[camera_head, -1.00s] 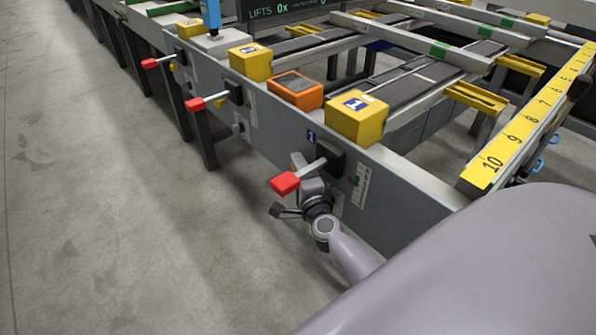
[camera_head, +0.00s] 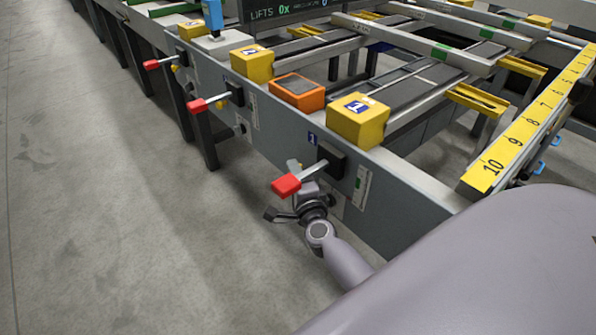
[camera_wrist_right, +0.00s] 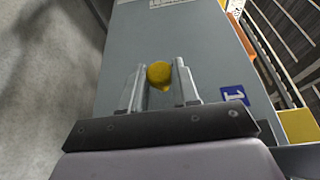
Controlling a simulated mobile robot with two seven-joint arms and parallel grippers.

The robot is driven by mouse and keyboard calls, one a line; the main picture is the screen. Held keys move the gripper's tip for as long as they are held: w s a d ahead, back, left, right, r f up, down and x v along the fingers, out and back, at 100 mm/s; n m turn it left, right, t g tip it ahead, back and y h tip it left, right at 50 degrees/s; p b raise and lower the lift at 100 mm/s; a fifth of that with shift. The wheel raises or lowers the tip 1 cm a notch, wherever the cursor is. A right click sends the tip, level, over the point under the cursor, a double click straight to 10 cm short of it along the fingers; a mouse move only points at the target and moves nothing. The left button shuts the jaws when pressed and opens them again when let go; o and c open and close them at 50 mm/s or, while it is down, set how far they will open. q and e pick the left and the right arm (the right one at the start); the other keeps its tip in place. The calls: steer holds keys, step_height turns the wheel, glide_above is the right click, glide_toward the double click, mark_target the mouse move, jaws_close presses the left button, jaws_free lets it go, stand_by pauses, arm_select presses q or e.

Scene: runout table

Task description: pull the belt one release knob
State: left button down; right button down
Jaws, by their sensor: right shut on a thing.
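The belt one release knob (camera_wrist_right: 159,73) is yellow and round. In the right wrist view it sits between the two fingers of my right gripper (camera_wrist_right: 160,84), which is shut on it. In the head view my right gripper (camera_head: 294,166) is at the grey side panel (camera_head: 400,195), under and behind a red-ended lever (camera_head: 286,185), and the knob is hidden there. A blue label with a 1 (camera_wrist_right: 235,95) is right of the fingers in the wrist view. My left gripper is not in view.
The red-ended lever sticks out of a black box (camera_head: 331,160) close to my gripper. Farther along the panel are more red levers (camera_head: 196,105). A yellow box (camera_head: 358,120) and an orange-framed box (camera_head: 297,93) stand on top. The floor at left is clear.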

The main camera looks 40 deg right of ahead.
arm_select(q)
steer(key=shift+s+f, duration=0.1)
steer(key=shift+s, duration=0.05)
arm_select(e)
steer(key=shift+a+f, duration=0.1)
steer(key=shift+a, duration=0.15)
steer(key=c, duration=0.8)
jaws_free()
steer(key=shift+c, duration=0.2)
arm_select(q)
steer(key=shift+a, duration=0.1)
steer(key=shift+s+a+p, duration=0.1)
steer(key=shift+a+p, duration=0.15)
steer(key=shift+p, duration=0.25)
arm_select(e)
steer(key=v, duration=0.7)
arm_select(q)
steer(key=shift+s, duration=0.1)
